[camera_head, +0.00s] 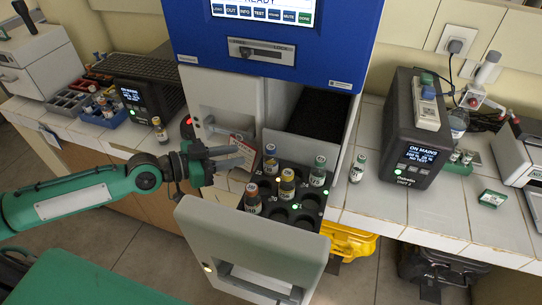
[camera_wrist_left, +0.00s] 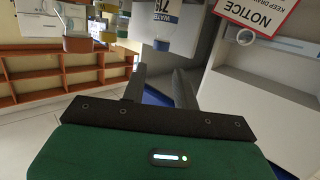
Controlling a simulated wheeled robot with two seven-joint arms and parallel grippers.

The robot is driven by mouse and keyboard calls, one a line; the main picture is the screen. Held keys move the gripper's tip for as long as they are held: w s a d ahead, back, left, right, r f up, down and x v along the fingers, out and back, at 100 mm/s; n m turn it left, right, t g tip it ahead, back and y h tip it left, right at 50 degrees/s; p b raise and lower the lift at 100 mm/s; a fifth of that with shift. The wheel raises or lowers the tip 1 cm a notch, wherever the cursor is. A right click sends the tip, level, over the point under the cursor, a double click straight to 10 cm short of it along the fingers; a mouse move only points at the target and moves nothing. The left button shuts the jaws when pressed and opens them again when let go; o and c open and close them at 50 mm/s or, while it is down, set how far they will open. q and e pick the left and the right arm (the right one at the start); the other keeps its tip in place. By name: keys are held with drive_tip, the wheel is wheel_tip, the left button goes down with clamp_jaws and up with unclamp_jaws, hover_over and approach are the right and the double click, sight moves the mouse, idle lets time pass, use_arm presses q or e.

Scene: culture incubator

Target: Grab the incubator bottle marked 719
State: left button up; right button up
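Several small capped bottles stand in the dark rack (camera_head: 288,220) of the pulled-out incubator drawer. My right gripper is not in view.
The drawer front (camera_head: 250,245) juts out toward me. A single bottle (camera_head: 357,167) stands on the counter right of the drawer, another (camera_head: 160,130) on the left counter. A black device (camera_head: 415,140) stands at right. A notice sign (camera_wrist_left: 256,14) hangs near the gripper.

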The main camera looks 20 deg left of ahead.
sight(271, 147)
use_arm(q)
drive_tip(key=p+x, duration=0.3)
drive_tip(key=x, duration=0.3)
drive_tip(key=shift+w+d+p, duration=0.3)
drive_tip(key=shift+p, duration=0.25)
drive_tip(key=p+x, duration=0.2)
drive_tip(key=x, duration=0.1)
drive_tip(key=shift+w+d+f, duration=0.15)
drive_tip(key=shift+w+d, duration=0.05)
drive_tip(key=shift+w, duration=0.1)
drive_tip(key=shift+w+d+f, duration=0.15)
drive_tip(key=shift+d, duration=0.05)
clamp_jaws()
